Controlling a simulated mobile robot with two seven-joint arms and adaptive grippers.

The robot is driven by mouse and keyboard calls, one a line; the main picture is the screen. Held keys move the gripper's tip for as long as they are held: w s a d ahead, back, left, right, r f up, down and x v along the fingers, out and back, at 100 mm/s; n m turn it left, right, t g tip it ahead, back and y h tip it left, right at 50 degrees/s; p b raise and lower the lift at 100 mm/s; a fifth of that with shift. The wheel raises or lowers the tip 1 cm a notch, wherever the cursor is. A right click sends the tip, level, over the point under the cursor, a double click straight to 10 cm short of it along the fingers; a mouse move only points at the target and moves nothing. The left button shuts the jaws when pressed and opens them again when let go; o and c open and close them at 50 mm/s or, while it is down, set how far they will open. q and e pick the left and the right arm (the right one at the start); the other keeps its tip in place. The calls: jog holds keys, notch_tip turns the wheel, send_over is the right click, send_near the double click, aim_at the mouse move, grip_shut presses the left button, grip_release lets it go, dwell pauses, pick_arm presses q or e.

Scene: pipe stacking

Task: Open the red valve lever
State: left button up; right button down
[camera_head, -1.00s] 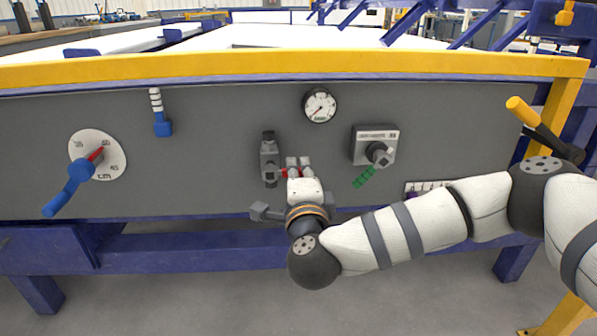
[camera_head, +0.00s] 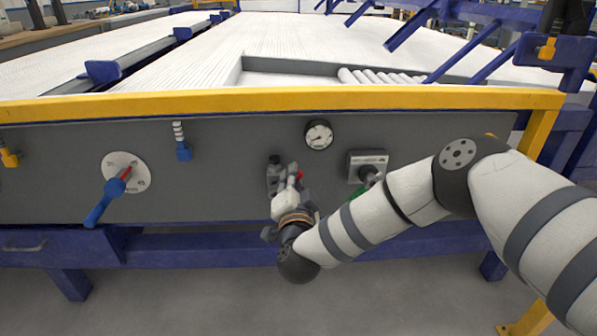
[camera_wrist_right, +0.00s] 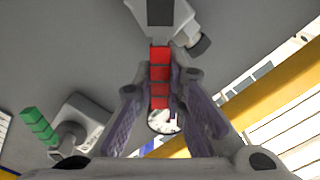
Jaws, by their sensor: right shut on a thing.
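The red valve lever (camera_wrist_right: 160,72) shows in the right wrist view as a row of red segments running from its grey valve body (camera_wrist_right: 162,14) down between my fingers. In the head view only a small red part (camera_head: 299,175) shows beside my fingers, right of the grey valve body (camera_head: 275,172); the rest is hidden. My right gripper (camera_head: 288,178) is shut on the lever. It also shows in the right wrist view (camera_wrist_right: 160,95), with a finger on each side of the red segments. My left gripper is not in view.
A pressure gauge (camera_head: 319,135) sits above right of the valve. A grey box with a knob (camera_head: 367,160) and a green handle (camera_wrist_right: 38,126) is to the right. A blue lever (camera_head: 105,200) on a white dial is far left. A yellow rail (camera_head: 250,101) runs above the panel.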

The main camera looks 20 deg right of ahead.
jog(key=n+p, duration=0.1)
jog(key=a+r+n+p, duration=0.1)
jog(key=n, duration=0.1)
jog(key=shift+w+a+r, duration=0.1)
jog(key=shift+w+r, duration=0.05)
jog(key=shift+r, duration=0.05)
jog(key=shift+w+a+r+n+p, duration=0.1)
jog(key=shift+a+n+p, duration=0.3)
jog(key=shift+n, duration=0.4)
jog(key=shift+w+a+n+p, duration=0.15)
jog(key=shift+a+n+p, duration=0.25)
jog(key=shift+n, duration=0.8)
jog(key=shift+w+a+n, duration=0.1)
jog(key=shift+a+n, duration=0.4)
jog(key=shift+n, duration=0.7)
jog(key=c, duration=1.6)
grip_release()
jog(key=shift+a, duration=0.1)
